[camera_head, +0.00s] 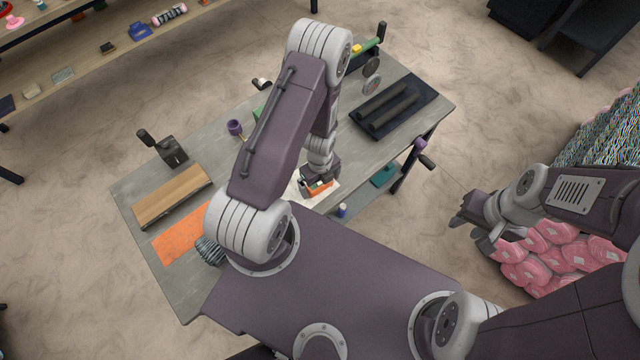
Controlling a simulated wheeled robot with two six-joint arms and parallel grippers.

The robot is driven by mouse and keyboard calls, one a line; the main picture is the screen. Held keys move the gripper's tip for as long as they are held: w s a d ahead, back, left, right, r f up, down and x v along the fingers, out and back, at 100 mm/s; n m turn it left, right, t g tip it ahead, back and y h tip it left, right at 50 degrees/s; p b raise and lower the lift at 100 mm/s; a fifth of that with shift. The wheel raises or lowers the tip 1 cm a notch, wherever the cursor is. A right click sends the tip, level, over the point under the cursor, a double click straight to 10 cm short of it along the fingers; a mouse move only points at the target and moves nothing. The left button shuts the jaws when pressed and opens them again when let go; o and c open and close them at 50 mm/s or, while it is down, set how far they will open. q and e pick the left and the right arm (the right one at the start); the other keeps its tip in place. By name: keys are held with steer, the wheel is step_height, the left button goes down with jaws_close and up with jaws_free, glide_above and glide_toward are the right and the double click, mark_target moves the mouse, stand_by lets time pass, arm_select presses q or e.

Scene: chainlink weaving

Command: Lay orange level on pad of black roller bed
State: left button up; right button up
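The orange level (320,187) is a small orange piece on or just above a white sheet (298,190) near the table's front edge. My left gripper (318,184) points down right at it and hides much of it. I cannot tell whether its fingers are closed on the level. The black roller bed (429,98) lies further back on the right of the table, a dark flat base with two dark rollers (392,109). My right gripper (474,222) is off the table's right side, away from the level, with its fingers apart and nothing seen between them.
On the grey table (205,165) stand a wooden board (170,197), an orange mat (182,238), a dark clamp-like tool (170,149) and a purple cup (235,127). Round discs (371,76) stand behind the roller bed. Pink rolls (545,255) lie in a pile at right.

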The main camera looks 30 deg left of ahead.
mark_target(321, 183)
arm_select(q)
steer(key=shift+s, duration=0.1)
steer(key=c, duration=1.4)
steer(key=shift+r, duration=0.1)
step_height(321, 183, up, 4)
steer(key=shift+d+r+b, duration=0.1)
steer(key=shift+b, duration=0.45)
steer(key=shift+s+d+r+b, duration=0.2)
steer(key=shift+s+d+r, duration=0.75)
steer(key=shift+d, duration=0.8)
steer(key=shift+s+d+r+b, duration=0.2)
steer(key=shift+s+d+r, duration=0.4)
steer(key=shift+d+r, duration=0.95)
steer(key=shift+s+d+r+b, duration=0.2)
steer(key=shift+s+d+r, duration=0.6)
steer(key=shift+d, duration=1.15)
